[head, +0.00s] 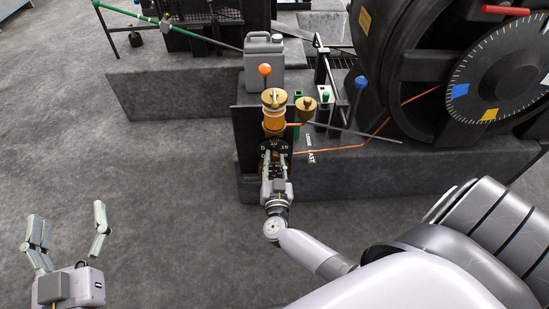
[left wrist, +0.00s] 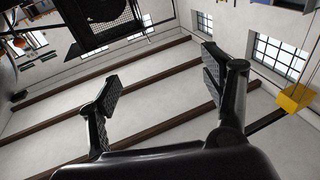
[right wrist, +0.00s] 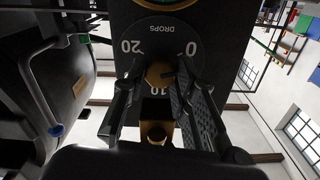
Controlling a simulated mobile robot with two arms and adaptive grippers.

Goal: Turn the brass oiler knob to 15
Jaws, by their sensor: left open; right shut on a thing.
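The brass oiler knob (right wrist: 160,75) sits at the centre of a black dial (right wrist: 178,40) in the right wrist view. The dial reads DROPS, with 20 on the left, 0 on the right and 10 below. A short dark mark on the knob seems to point right, but its exact reading is unclear. In the head view the dial (head: 275,146) shows 5 at left and 15 at right, below the brass oiler (head: 274,112). My right gripper (head: 275,165) is shut on the knob, its fingers on both sides. My left gripper (head: 70,222) is open and empty above the floor.
An orange-topped lever (head: 264,70), a grey can (head: 263,50) and a brass cup (head: 305,107) stand near the oiler. A blue-topped lever (head: 360,83) and a large black wheel (head: 495,75) are to the right. The floor around my left gripper is clear.

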